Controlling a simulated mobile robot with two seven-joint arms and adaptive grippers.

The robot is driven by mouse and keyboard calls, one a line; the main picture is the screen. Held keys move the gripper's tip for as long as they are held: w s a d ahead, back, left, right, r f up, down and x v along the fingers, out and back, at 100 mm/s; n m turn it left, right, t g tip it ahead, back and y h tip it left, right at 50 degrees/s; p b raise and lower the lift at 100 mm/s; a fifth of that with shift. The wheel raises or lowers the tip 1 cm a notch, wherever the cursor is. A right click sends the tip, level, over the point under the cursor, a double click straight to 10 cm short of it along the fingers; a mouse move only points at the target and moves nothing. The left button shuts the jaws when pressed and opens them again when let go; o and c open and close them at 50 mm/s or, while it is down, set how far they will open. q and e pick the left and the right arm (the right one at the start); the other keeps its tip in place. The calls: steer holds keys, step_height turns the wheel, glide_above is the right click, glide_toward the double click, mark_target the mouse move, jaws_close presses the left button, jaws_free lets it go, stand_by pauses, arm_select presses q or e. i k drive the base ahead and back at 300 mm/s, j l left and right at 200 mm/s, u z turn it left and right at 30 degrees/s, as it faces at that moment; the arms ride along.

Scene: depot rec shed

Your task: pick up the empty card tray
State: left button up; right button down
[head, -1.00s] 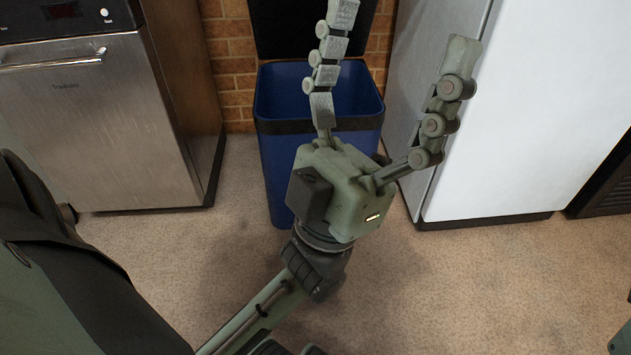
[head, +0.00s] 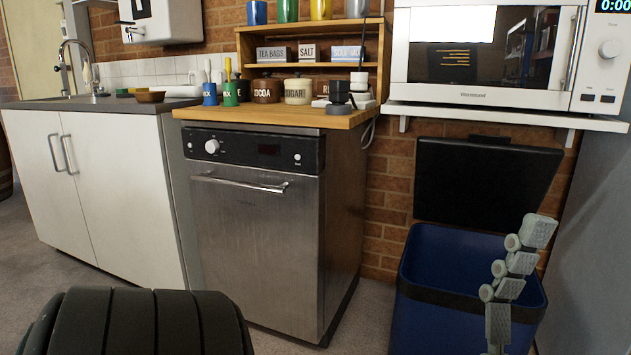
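I cannot make out a card tray in the head view.
The blue bin (head: 424,310) stands open, its black lid (head: 485,185) up against the brick wall. A steel dishwasher (head: 255,240) sits under a wooden counter (head: 215,112) with jars. A microwave (head: 470,95) rests on a shelf. White cupboards (head: 110,200) stand left.

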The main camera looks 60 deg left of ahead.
mark_target(150, 97)
steer(key=k+u, duration=0.1)
steer(key=u, duration=2.6)
